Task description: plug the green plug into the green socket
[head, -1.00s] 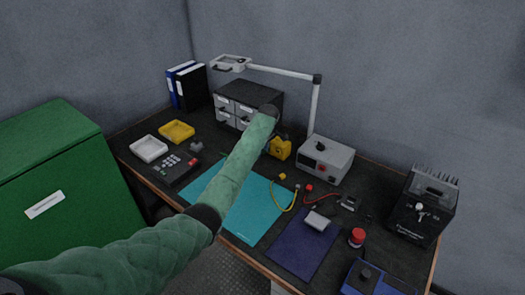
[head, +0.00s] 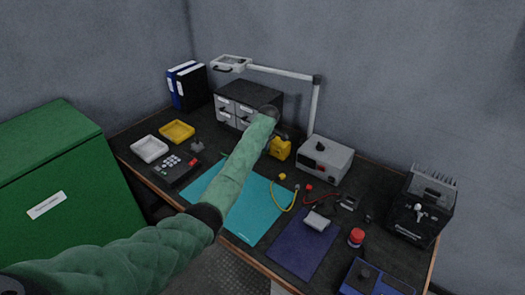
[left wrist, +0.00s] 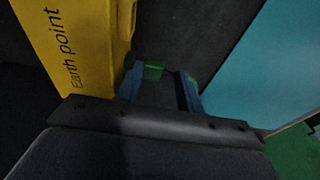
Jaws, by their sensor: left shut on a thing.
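My left gripper (left wrist: 160,88) has blue fingers and is shut on a small green piece, which I take to be the green plug (left wrist: 152,71). Only part of that piece shows between and beyond the fingers. The gripper is beside a yellow box (left wrist: 75,45) marked "Earth point" in the left wrist view. In the head view the yellow box (head: 280,149) stands at the back of the bench, just right of my left wrist. My arm largely hides the gripper there. I cannot make out the green socket in either view. My right gripper is not in view.
A teal mat (head: 252,212) lies under my left arm. A yellow lead (head: 294,203) and a red lead (head: 322,197) lie to its right. A grey device (head: 326,160), a drawer unit (head: 228,108) and a lamp post (head: 313,105) stand at the back.

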